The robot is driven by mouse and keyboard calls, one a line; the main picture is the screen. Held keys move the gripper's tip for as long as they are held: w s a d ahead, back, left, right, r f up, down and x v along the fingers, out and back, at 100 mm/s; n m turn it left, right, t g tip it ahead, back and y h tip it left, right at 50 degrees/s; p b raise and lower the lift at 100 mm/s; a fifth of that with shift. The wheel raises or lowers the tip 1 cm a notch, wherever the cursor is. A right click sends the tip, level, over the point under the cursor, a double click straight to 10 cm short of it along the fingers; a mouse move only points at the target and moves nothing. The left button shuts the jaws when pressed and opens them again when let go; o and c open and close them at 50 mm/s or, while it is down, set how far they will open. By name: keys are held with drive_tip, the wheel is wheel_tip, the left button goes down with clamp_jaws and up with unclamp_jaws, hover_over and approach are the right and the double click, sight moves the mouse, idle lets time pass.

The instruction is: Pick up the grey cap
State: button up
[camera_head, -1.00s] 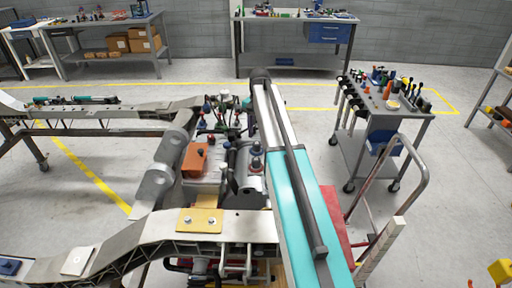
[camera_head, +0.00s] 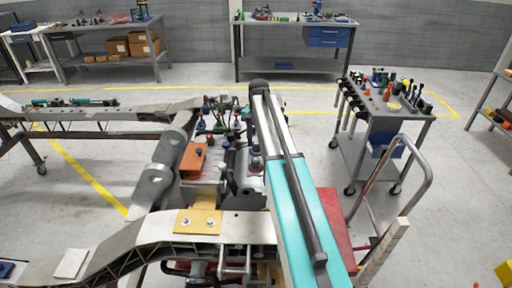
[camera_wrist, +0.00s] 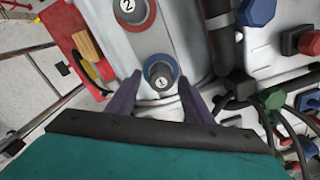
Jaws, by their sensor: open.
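A small dark grey cap marked 1 (camera_wrist: 160,80) sits inside a blue ring on a pale metal housing (camera_wrist: 178,32) in the wrist view. My gripper (camera_wrist: 160,76) is open, its two purple fingers reaching to either side of this cap. I cannot tell whether they touch it. A second grey cap, marked 2 (camera_wrist: 128,8), sits in a red ring farther up the housing and is cut by the frame's top edge. In the head view, a cap (camera_head: 256,164) shows beside my arm; I cannot tell its number. My gripper is not visible in that view.
Black hoses (camera_wrist: 276,122), a green fitting (camera_wrist: 273,100) and a blue knob (camera_wrist: 257,12) crowd the right of the wrist view. In the head view, an orange box (camera_head: 194,160) lies left of the housing. A tool cart (camera_head: 378,118) stands at right.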

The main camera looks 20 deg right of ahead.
sight(257, 142)
drive_tip(key=shift+c, duration=0.5)
clamp_jaws()
drive_tip(key=shift+r, duration=0.1)
drive_tip(key=shift+r+b, duration=1.3)
drive_tip(key=shift+r, duration=3.65)
